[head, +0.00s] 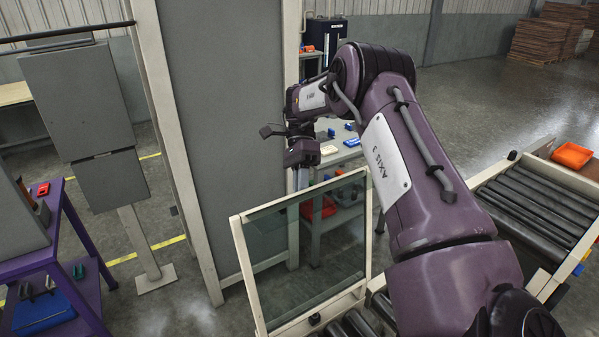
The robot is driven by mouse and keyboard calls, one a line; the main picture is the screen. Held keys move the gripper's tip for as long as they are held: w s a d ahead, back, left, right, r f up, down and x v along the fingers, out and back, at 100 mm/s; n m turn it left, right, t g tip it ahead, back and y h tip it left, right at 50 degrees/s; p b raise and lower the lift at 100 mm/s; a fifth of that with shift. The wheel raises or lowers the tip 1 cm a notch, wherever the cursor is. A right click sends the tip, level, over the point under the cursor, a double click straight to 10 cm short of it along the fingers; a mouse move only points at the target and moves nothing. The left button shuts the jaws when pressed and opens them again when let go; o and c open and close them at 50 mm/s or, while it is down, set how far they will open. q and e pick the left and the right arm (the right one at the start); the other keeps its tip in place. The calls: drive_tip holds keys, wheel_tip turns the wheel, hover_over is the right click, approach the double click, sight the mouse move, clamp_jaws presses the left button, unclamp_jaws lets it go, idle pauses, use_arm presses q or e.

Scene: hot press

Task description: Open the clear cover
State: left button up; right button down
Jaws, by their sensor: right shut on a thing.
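The clear cover (318,262) is a see-through pane in a pale cream frame, at the lower middle of the head view. It stands raised and nearly upright, above the near part of the roller conveyor. My right gripper (299,181) reaches in from the right and points down at the top bar of the cover's frame. It is shut on the clear cover at that bar; the exact contact of the fingertips is small and partly hidden. My left gripper is not in view.
A roller conveyor (535,207) runs at the right, with an orange bin (572,154) beyond it. A tall grey panel (226,120) stands left of my gripper. A table with small parts (329,150) is behind the cover. A purple rack (77,235) is at the left.

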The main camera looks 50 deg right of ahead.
drive_tip(key=shift+w+d+f+g, duration=0.25)
drive_tip(key=shift+w+f+g, duration=0.15)
drive_tip(key=shift+w+f, duration=0.3)
drive_tip(key=shift+s, duration=0.15)
drive_tip(key=c, duration=1.4)
unclamp_jaws()
drive_tip(key=shift+d, duration=0.15)
drive_tip(key=shift+r, duration=0.1)
